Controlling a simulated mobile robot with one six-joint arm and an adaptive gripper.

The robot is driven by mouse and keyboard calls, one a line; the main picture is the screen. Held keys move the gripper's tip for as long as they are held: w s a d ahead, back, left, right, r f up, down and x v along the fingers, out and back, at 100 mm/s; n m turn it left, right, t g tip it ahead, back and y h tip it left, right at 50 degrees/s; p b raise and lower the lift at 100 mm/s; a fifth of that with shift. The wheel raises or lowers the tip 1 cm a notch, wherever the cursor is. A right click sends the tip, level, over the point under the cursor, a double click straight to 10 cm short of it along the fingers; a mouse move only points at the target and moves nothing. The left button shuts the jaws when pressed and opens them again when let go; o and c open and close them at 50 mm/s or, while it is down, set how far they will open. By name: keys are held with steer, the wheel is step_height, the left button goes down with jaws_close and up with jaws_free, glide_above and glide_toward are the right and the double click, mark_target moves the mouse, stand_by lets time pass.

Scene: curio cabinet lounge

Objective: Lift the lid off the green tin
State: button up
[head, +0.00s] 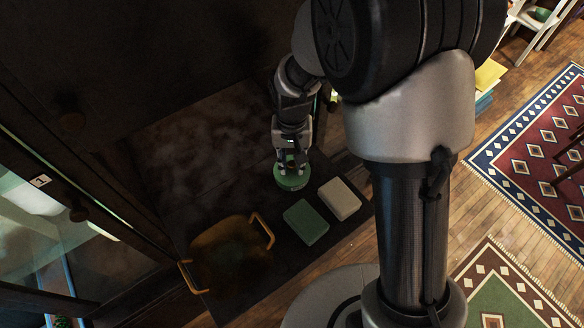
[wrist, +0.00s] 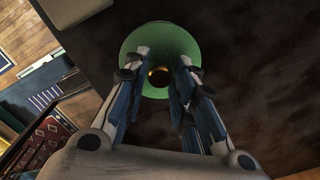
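The round green tin (head: 292,180) stands on the dark surface, below my gripper (head: 290,160) in the head view. In the wrist view its green lid (wrist: 158,37) fills the space beyond my fingers, with a small gold knob (wrist: 158,77) at its middle. My gripper (wrist: 162,60) is open, its two fingers apart over the lid, one on each side of the knob. A gap shows between each finger and the knob. I cannot tell how far the fingertips are above the lid. The tin's side is mostly hidden.
A yellow-brown tray with handles (head: 205,275) is at the near left. A dark cabinet with a glass door stands at the left. The dark surface (head: 200,150) left of the tin is bare.

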mark_target(292, 164)
jaws_close()
steer(key=shift+r+p, duration=0.6)
steer(key=shift+r, duration=0.25)
stand_by(0.4)
steer(key=shift+r+p, duration=1.15)
steer(key=shift+r, duration=0.4)
